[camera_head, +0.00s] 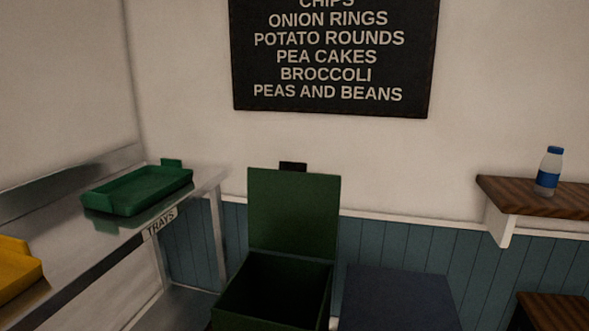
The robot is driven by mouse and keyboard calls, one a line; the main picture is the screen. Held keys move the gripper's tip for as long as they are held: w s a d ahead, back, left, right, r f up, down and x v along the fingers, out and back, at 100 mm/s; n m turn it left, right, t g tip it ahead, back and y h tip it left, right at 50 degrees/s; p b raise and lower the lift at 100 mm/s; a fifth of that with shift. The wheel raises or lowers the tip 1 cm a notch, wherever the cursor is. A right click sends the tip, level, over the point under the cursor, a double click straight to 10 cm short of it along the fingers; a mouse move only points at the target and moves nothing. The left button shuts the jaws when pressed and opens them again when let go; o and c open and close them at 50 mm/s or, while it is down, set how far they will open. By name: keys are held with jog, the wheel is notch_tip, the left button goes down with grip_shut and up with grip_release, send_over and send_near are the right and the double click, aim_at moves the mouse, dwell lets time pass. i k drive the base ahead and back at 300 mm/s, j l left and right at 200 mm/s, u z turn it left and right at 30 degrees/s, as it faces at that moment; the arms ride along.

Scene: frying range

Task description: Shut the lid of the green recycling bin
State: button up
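The green recycling bin (231,308) stands against the wall at the bottom middle of the head view. Its green lid (293,212) is raised upright at the back, and the dark inside of the bin shows. A small black piece (293,166) shows at the lid's top edge. The bottom of the bin is cut off by the frame. My gripper is not in view.
A dark blue box-like surface (396,298) stands close to the bin's right. A metal tray stand (50,215) on the left bears a green tray (138,190) and a yellow tray (15,270). A wooden shelf (530,191) with a bottle (549,172) is at right.

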aim_at(292, 210)
jog(key=i+l, duration=0.2)
jog(key=i, duration=0.2)
jog(key=i+l+z, duration=0.1)
jog(key=i, duration=0.25)
jog(key=i+l, duration=0.25)
jog(key=i, duration=0.65)
